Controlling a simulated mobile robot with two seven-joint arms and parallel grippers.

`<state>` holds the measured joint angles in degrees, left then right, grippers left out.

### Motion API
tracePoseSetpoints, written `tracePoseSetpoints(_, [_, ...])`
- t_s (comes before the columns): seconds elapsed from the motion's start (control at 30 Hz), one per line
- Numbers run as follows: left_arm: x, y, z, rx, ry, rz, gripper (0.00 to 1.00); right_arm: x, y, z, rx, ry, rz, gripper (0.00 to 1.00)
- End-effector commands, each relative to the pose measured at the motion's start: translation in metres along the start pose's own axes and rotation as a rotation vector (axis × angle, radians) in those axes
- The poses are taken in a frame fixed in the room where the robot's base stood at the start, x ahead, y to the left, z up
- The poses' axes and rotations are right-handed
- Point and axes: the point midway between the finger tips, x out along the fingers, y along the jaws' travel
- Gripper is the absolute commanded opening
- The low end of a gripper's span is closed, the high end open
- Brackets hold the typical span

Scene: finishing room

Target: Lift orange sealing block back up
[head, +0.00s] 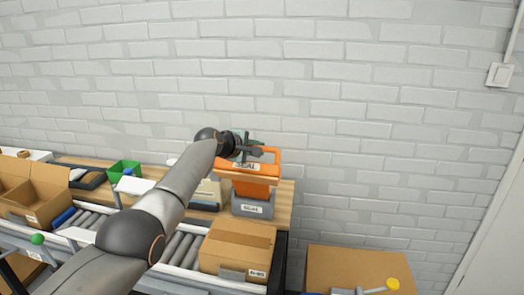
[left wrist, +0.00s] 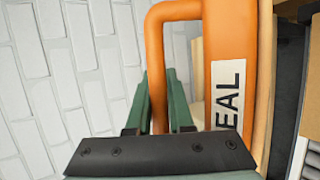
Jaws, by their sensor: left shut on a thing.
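The orange sealing block (head: 257,187), labelled "SEAL", stands at the right end of the wooden shelf against the brick wall, above a grey base (head: 252,206). Its orange body (left wrist: 237,65) and loop handle (left wrist: 158,50) fill the middle of the left wrist view. My left gripper (head: 256,150) reaches it from the left and is shut on the handle; the green fingers (left wrist: 168,105) lie on both sides of the handle bar. My arm covers part of the shelf. Whether the block touches its base is hard to tell. My right gripper is not in view.
A closed cardboard box (head: 238,248) sits on the roller conveyor (head: 180,248) below the block. An open carton (head: 32,190) and a green bin (head: 124,170) are at the left. Another cardboard box (head: 355,268) stands lower right. The wall above is clear.

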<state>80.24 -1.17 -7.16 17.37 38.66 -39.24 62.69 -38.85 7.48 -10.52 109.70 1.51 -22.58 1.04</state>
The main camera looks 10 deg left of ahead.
Motion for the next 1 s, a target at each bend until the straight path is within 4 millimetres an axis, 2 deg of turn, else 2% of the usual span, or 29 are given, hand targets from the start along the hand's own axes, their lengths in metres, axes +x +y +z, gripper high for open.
tracePoseSetpoints(0.03, [0.0017,-0.0064,-0.0008,-0.004,-0.003,-0.014,0.0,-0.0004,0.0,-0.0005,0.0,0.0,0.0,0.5])
tracePoseSetpoints(0.8, [0.0014,-0.0089,-0.0054,-0.002,-0.005,-0.021,0.0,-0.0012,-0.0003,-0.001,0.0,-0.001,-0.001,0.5])
tracePoseSetpoints(0.83, [0.0014,-0.0089,-0.0055,-0.002,-0.005,-0.021,0.21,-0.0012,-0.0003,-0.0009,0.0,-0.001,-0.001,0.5])
tracePoseSetpoints(0.93, [0.0012,-0.0082,-0.0055,-0.002,-0.004,-0.02,0.32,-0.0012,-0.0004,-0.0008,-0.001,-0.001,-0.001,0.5])
tracePoseSetpoints(1.0, [0.001,-0.0073,-0.0055,-0.001,-0.004,-0.018,0.32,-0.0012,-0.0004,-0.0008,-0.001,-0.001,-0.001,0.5])
